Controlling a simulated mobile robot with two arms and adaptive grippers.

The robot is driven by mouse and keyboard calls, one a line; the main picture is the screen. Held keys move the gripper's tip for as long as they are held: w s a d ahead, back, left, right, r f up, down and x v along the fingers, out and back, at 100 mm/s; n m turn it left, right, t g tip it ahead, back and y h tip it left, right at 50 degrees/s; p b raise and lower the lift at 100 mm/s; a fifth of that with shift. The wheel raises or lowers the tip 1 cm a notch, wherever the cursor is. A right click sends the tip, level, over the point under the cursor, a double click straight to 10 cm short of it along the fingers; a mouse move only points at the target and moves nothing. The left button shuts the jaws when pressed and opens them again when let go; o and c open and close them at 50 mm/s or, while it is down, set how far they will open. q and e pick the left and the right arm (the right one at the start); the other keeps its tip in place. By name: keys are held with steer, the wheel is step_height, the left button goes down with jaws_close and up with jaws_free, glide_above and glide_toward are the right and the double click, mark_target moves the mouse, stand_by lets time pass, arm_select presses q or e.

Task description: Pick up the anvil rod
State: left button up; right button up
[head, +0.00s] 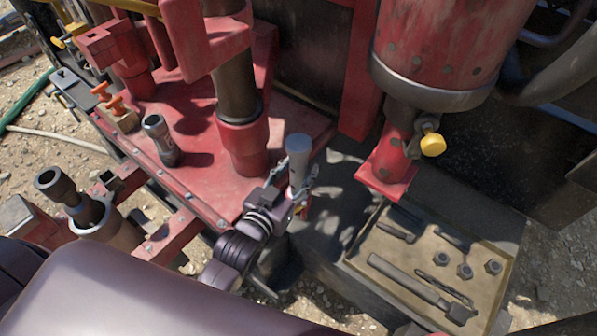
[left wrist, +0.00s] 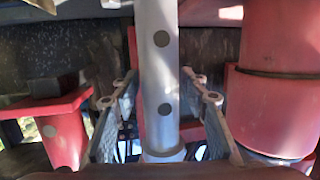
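A light grey upright rod, which I take for the anvil rod (head: 298,153), stands out above my left gripper (head: 300,194) in the head view. In the left wrist view the rod (left wrist: 161,80) shows dark round spots and runs up out of the frame. My right gripper is not in view.
A red platform (head: 195,185) with a thick post and a short metal cup (head: 161,140) lies left of the gripper. A tray (head: 357,262) with a long dark tool and several nuts lies at the lower right. A big red cylinder (head: 455,45) hangs above the tray.

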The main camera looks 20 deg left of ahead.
arm_select(q)
jaws_close()
steer(key=shift+w+r, duration=0.1)
steer(key=shift+r, duration=0.1)
steer(key=shift+r, duration=0.1)
